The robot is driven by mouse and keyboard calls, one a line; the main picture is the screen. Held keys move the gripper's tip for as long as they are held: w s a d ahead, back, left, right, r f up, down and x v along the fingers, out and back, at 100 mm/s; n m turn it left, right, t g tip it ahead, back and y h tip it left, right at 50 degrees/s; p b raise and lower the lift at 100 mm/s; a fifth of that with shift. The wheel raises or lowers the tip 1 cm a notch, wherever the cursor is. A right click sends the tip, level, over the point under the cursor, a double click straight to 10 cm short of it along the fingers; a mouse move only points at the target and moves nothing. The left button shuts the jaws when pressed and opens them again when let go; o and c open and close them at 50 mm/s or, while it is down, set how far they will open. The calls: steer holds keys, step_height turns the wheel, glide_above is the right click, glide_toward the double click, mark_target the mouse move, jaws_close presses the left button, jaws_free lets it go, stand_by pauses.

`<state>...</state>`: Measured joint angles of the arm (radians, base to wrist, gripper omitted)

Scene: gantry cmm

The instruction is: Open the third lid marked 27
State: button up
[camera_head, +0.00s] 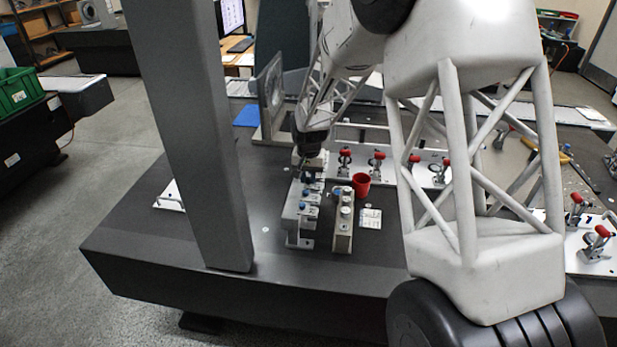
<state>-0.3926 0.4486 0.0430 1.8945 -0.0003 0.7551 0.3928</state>
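A grey block (296,226) stands on the dark table with a row of several small lids (306,205) along its top, some with blue parts. The number markings are too small to read, so I cannot tell which lid is marked 27. My gripper (299,172) points down at the far end of this row, close above or touching it. Its fingers are small and dark here, and I cannot tell whether they are open or shut. My own arm comes in from the upper right and hides part of the table.
A beige block (343,228) with round silver tops stands right of the lids. A grey gantry column (195,130) rises at left. The table front (265,260) is clear.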

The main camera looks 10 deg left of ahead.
mark_target(295, 185)
jaws_close()
steer(key=shift+a, duration=2.15)
steer(key=o, duration=0.5)
jaws_free()
step_height(295, 185, up, 8)
